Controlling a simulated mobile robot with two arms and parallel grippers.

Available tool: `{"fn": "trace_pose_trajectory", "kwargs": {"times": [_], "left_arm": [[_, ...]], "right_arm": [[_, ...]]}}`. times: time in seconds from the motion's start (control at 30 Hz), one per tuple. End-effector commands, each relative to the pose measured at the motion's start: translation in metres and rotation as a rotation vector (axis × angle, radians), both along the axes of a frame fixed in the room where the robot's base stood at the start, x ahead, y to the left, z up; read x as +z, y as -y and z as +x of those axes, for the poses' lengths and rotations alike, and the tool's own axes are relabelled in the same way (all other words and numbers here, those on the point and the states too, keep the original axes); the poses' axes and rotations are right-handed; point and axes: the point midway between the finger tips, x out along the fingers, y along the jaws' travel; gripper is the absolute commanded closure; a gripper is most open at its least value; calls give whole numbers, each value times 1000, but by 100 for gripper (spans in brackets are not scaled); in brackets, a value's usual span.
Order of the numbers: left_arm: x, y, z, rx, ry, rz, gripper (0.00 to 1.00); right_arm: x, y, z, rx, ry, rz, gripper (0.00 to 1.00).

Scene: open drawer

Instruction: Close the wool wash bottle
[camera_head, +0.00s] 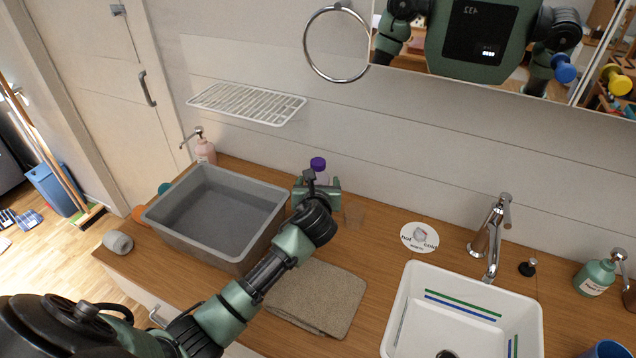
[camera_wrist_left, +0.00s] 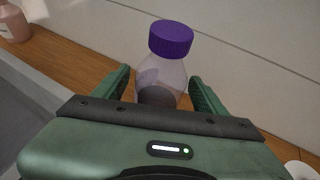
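The wool wash bottle (camera_wrist_left: 160,82) is clear with a dark lower part and a purple cap (camera_wrist_left: 171,38) on its neck. It stands near the wall behind the counter, and in the head view its cap (camera_head: 318,163) shows above my left gripper (camera_head: 317,184). In the left wrist view my left gripper (camera_wrist_left: 160,92) is open, with one finger on each side of the bottle and a visible gap at both sides. The bottle's base is hidden behind the gripper body. My right gripper is not seen directly.
A folded brown towel (camera_head: 318,298) lies in front. A white sink (camera_head: 465,290) and tap (camera_head: 490,235) are further right. A wire rack (camera_head: 245,104) hangs above.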

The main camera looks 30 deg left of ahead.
Motion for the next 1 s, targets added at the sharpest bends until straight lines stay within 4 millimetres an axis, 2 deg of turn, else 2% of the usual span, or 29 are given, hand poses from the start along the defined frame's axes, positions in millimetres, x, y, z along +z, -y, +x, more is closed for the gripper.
{"fn": "trace_pose_trajectory", "kwargs": {"times": [0.13, 0.23, 0.7, 0.83, 1.0], "left_arm": [[2, 0, 0, 0, 1, -2, 28], [6, 4, -8, -1, 0, 0, 28], [42, 41, -84, -2, 2, 0, 28], [47, 46, -95, -1, 0, 0, 28], [49, 48, -100, 0, 0, 0, 28]], "right_arm": [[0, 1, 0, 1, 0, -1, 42], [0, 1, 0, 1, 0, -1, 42], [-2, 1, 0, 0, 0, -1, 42], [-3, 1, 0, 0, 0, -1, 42], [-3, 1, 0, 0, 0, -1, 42]]}}
